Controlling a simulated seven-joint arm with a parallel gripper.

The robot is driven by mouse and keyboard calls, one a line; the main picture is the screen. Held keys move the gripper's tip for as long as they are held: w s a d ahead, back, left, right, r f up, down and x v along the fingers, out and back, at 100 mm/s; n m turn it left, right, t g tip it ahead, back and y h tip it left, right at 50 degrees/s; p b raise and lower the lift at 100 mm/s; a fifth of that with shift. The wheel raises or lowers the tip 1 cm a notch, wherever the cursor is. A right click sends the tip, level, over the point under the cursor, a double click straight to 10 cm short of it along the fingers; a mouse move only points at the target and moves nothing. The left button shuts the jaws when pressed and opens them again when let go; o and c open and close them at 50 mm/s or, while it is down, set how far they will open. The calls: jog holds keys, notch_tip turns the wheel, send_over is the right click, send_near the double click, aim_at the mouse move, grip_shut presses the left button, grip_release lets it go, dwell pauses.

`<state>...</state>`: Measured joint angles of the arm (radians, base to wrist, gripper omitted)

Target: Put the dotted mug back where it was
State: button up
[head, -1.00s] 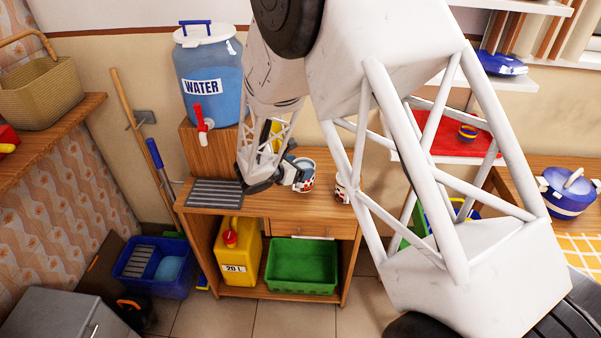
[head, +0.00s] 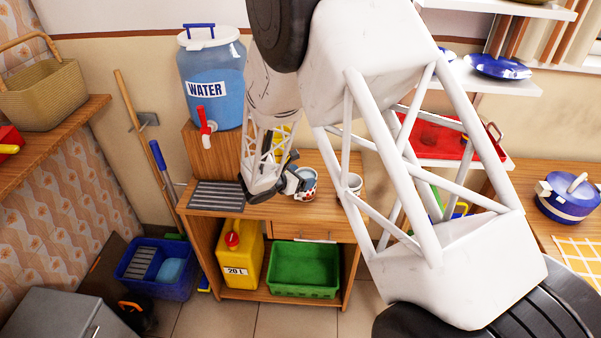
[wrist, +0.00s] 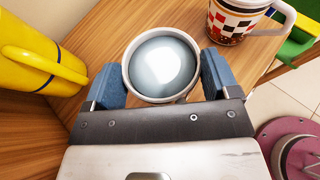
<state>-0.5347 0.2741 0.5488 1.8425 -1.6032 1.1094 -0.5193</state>
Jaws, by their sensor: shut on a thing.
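My gripper (head: 295,184) is over the wooden counter, shut on a white mug with red and dark marks (head: 306,194), which I take to be the dotted mug. In the wrist view the blue-grey fingers (wrist: 160,80) sit on both sides of this mug, seen from above by its round rim (wrist: 128,85). Its inside looks grey-blue and shiny, and its outer pattern is hidden there. I cannot tell whether its base touches the counter. A second mug, checkered red, black and white (wrist: 232,24), stands to its right; it also shows beside my arm in the head view (head: 353,185).
A slatted drain grid (head: 216,195) lies at the counter's left, below the water dispenser tap (head: 205,125). A yellow container (wrist: 40,58) is close on the left in the wrist view. A red tray (head: 440,138) is on a shelf at right. Bare counter shows around the mugs.

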jog(key=shift+f, duration=0.2)
dwell(0.3)
jog(key=o, duration=1.7)
jog(key=shift+f, duration=0.1)
jog(key=shift+r, duration=0.2)
jog(key=shift+v, duration=6)
